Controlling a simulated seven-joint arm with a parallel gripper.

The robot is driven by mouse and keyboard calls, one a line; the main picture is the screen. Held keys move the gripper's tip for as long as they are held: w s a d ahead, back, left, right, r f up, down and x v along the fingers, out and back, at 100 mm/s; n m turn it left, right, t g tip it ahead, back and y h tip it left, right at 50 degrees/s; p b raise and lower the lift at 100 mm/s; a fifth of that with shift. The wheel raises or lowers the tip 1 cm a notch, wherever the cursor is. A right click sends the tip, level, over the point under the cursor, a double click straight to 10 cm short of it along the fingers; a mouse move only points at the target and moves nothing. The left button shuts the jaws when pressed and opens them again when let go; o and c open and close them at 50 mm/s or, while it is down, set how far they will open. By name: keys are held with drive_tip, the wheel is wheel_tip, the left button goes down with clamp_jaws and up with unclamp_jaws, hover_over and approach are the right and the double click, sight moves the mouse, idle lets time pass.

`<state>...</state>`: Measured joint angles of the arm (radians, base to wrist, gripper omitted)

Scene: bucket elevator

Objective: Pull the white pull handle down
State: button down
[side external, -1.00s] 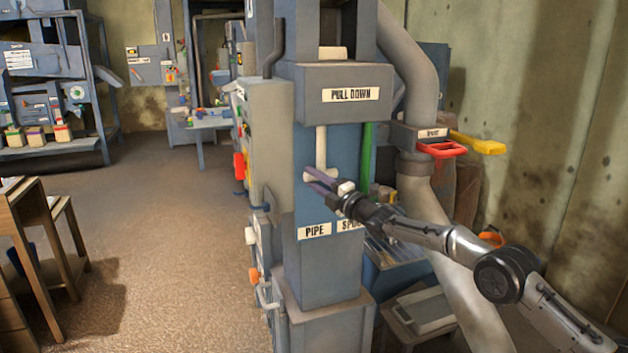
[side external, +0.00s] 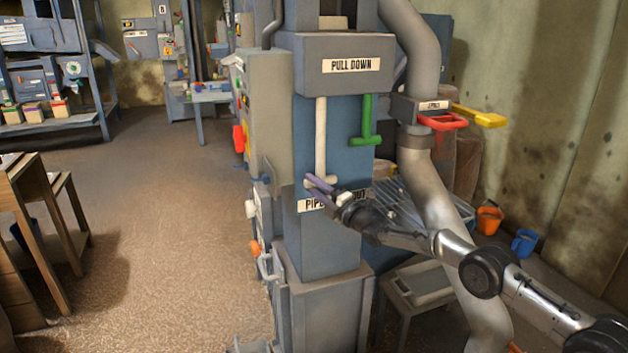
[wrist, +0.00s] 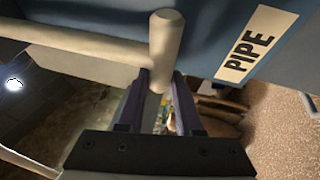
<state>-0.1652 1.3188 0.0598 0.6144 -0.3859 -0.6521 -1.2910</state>
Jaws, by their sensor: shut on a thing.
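The white pull handle (side external: 320,140) is a long pale stem with a crossbar at its lower end, hanging from the grey box marked PULL DOWN. Its crossbar is low on the blue panel, just above the PIPE label. My gripper (side external: 314,185) comes from the right and is shut on the handle at the crossbar. In the wrist view, the handle's rounded crossbar (wrist: 167,45) stands between my gripper's two purple fingers (wrist: 161,82), and the stem runs off to the left. My fingers partly cover the crossbar in the side view.
A green T-shaped handle (side external: 366,122) hangs higher, right of the white one. A red handle (side external: 440,122) and a yellow handle (side external: 480,116) stick out at the right near a thick grey pipe (side external: 440,185). The floor (side external: 170,230) at left is open.

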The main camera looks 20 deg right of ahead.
drive_tip(key=shift+f, duration=0.65)
drive_tip(key=c, duration=0.7)
unclamp_jaws()
drive_tip(key=shift+o, duration=0.6)
drive_tip(key=shift+r, duration=0.25)
drive_tip(key=shift+s+r, duration=0.15)
drive_tip(key=v, duration=1.3)
drive_tip(key=shift+s+d, duration=0.2)
drive_tip(key=shift+s, duration=0.05)
